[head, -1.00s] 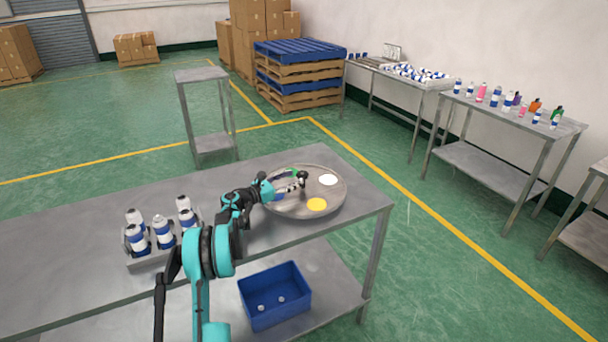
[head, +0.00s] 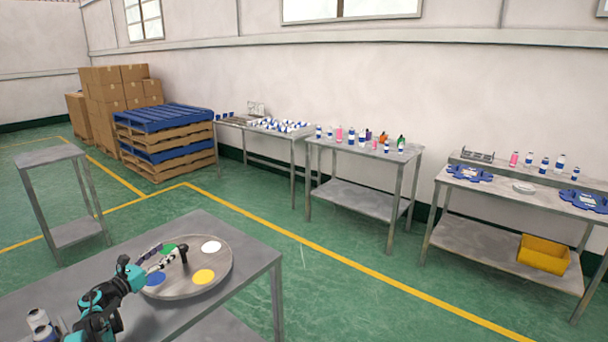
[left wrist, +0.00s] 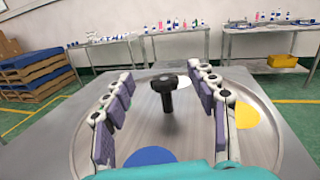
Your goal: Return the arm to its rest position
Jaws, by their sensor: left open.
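My left arm reaches in from the lower left of the head view. Its gripper (head: 156,257) is open over the near left part of a round grey turntable (head: 215,283). The turntable has white, yellow, blue and green spots and an upright black knob (head: 183,253) at its middle. In the left wrist view the two purple-padded fingers (left wrist: 160,74) stand wide apart. The knob (left wrist: 167,92) shows in the gap between them, with no visible contact. Nothing is held. My right gripper is not in view.
The turntable lies on a grey metal table (head: 255,262). A small stand (head: 50,155) is at the left. Tables with bottles and a yellow bin (head: 543,254) line the wall. The green floor between is clear.

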